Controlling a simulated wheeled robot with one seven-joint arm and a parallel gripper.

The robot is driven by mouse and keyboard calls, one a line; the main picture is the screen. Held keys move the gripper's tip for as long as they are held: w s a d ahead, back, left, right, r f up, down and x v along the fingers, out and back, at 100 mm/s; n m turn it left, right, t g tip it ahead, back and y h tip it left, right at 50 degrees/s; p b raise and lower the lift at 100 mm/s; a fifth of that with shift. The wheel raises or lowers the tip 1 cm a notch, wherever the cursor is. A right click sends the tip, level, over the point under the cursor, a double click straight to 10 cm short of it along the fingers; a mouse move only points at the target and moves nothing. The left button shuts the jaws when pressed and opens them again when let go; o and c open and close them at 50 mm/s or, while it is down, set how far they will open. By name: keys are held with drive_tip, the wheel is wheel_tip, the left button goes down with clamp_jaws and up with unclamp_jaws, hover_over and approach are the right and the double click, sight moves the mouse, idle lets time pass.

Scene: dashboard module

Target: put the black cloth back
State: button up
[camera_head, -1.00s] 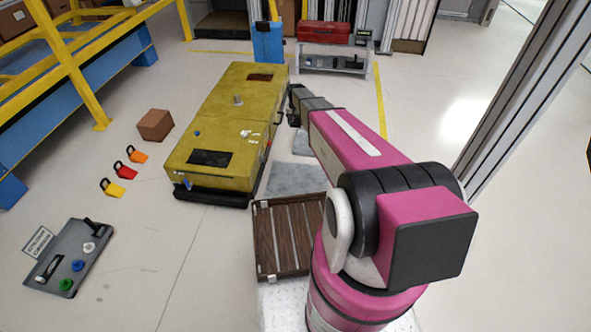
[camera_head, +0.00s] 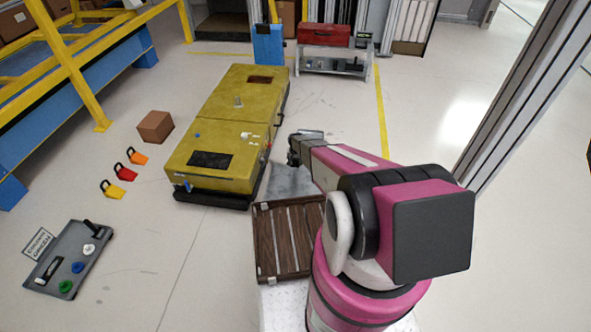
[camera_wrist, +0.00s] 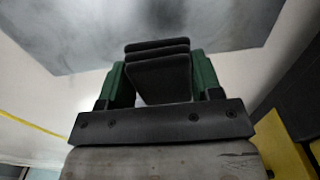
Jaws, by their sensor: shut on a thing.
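The black cloth (camera_wrist: 158,62) is a folded, layered dark bundle in the wrist view. My gripper (camera_wrist: 159,80) is shut on it, with a green finger on each side. In the head view my gripper (camera_head: 293,153) is beside the front right side of the yellow machine, over or near a grey flat surface (camera_head: 290,183). The cloth cannot be made out in the head view. A grey surface (camera_wrist: 200,25) fills the top of the wrist view beyond the cloth; I cannot tell whether they touch.
The yellow machine (camera_head: 225,115) stands left of my arm. A brown slatted crate (camera_head: 265,250) is in front of the grey surface. A control panel (camera_head: 70,258), several padlocks (camera_head: 125,172) and a brown box (camera_head: 155,127) lie left. A red toolbox (camera_head: 324,34) is on a bench behind.

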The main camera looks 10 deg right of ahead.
sight(295, 171)
drive_tip(key=shift+f, duration=2.65)
drive_tip(key=shift+f, duration=0.2)
drive_tip(key=o, duration=0.8)
wheel_tip(295, 171, up, 12)
drive_tip(key=shift+s+f, duration=0.1)
drive_tip(key=s+r+n, duration=0.1)
drive_tip(key=s+r, duration=1.1)
drive_tip(key=r, duration=0.2)
drive_tip(key=s+r+n, duration=0.1)
drive_tip(key=s+r, duration=1.1)
drive_tip(key=r, duration=0.2)
drive_tip(key=s+r+n, duration=0.1)
drive_tip(key=s+r, duration=1.1)
drive_tip(key=r, duration=0.2)
drive_tip(key=shift+s+d+r+n, duration=0.1)
drive_tip(key=shift+s+r+n, duration=0.15)
drive_tip(key=shift+n, duration=0.05)
